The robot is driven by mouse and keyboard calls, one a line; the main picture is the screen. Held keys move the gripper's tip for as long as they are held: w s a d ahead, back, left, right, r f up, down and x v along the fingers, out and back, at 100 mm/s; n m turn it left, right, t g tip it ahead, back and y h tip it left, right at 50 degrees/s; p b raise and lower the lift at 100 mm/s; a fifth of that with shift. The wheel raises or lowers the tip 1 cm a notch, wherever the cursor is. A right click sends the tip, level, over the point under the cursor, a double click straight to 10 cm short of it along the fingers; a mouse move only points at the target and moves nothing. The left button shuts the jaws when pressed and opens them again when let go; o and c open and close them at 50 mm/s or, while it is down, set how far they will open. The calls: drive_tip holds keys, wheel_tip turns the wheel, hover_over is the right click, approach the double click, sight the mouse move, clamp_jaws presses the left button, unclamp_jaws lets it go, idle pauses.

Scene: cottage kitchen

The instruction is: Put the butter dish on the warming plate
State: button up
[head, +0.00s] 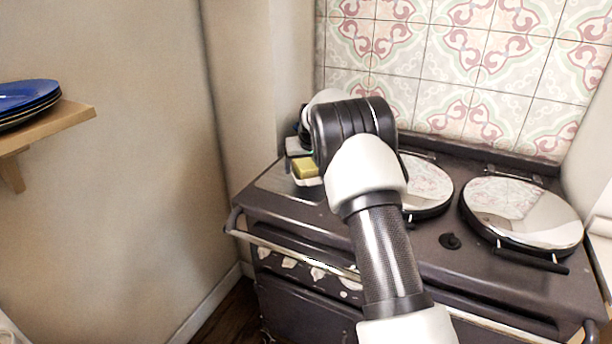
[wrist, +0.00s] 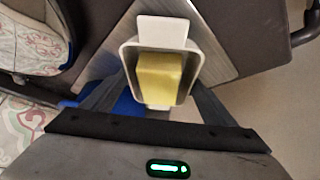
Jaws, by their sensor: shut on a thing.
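The butter dish (wrist: 160,110) is a white dish with a tab at its far end and a yellow block of butter (wrist: 160,76) in it. It also shows in the head view (head: 312,182), partly hidden by my arm. My gripper (wrist: 162,98) is shut on the dish, with a finger on either side of it. The warming plate (head: 279,183) is the bare steel square at the left end of the stove top. In the wrist view the dish lies over the steel plate (wrist: 207,22). I cannot tell whether it touches the plate.
Two round chrome lids (head: 428,188) (head: 522,212) cover the stove to the right. A rail (head: 290,246) runs along the stove front. A wall stands close on the left, with blue plates (head: 28,97) on a wooden shelf (head: 62,118). A blue thing (wrist: 128,104) shows below the dish.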

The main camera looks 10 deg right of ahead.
drive_tip(key=shift+f, duration=1.75)
drive_tip(key=o, duration=1.5)
drive_tip(key=shift+f, duration=0.15)
